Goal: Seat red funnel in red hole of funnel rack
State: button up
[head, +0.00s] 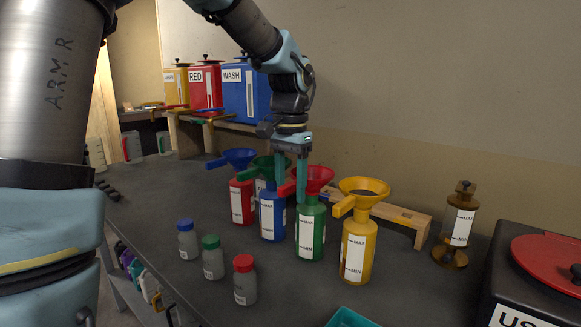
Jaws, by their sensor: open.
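The red funnel (319,176) sits in the top of a green bottle (310,233), with its red handle pointing left. My gripper (291,194) is open, fingers down, at the left of the funnel's bowl. Its teal fingers appear on either side of the red handle; I cannot tell whether they touch it. The wooden funnel rack (407,217) is partly visible behind the bottles. Its holes and their colours are hidden or too small to make out.
Blue (240,157), green (262,165) and yellow (364,188) funnels sit on neighbouring bottles. Small capped bottles (245,282) stand in front. A brass-coloured dispenser (459,228) and a black container with a red lid (552,262) are at right. The table's left part is mostly clear.

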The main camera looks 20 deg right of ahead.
jog(key=shift+f, duration=0.4)
jog(key=shift+c, duration=0.2)
grip_shut()
jog(key=shift+r+p, duration=0.9)
jog(key=shift+r, duration=0.05)
dwell(0.5)
jog(key=shift+r+p, duration=1.9)
jog(key=shift+r, duration=0.2)
